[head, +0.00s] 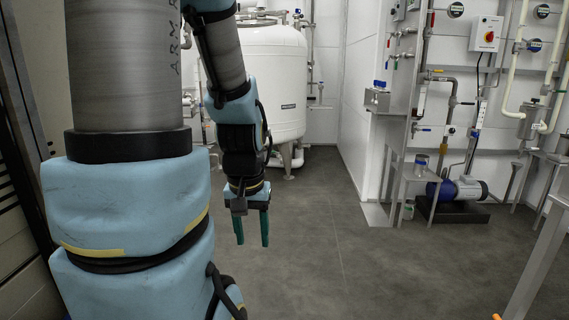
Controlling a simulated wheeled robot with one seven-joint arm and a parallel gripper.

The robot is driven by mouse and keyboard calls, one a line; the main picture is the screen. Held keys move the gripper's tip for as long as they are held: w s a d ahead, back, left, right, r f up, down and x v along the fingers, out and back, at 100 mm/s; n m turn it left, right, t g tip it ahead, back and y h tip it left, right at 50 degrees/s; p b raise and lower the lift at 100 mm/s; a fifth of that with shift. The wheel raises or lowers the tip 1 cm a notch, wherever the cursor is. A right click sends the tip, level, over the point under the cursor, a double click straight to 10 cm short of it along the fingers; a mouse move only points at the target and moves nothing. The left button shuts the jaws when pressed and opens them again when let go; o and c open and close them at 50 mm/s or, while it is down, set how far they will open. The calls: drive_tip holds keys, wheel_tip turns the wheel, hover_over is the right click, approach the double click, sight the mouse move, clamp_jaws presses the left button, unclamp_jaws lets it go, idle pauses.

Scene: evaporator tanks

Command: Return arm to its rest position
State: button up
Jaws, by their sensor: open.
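My gripper (252,228) hangs from my arm left of the picture's middle, its two green fingers pointing down. The fingers are apart and nothing shows between them. It is over the grey floor, clear of any object. My arm is bent, with the blue-padded links filling the left of the view. The upper links run out of the picture at the top, so part of the arm is hidden.
A white tank (272,82) stands behind my arm. On the right are a steel stand (399,165), a blue pump (442,191) on a dark base, wall pipes and a control box (486,33). A metal table leg (540,262) is at lower right. The middle floor (335,250) is clear.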

wheel_tip(320, 180, up, 14)
drive_tip(key=p, duration=1.1)
drive_tip(key=shift+f, duration=0.15)
idle(0.8)
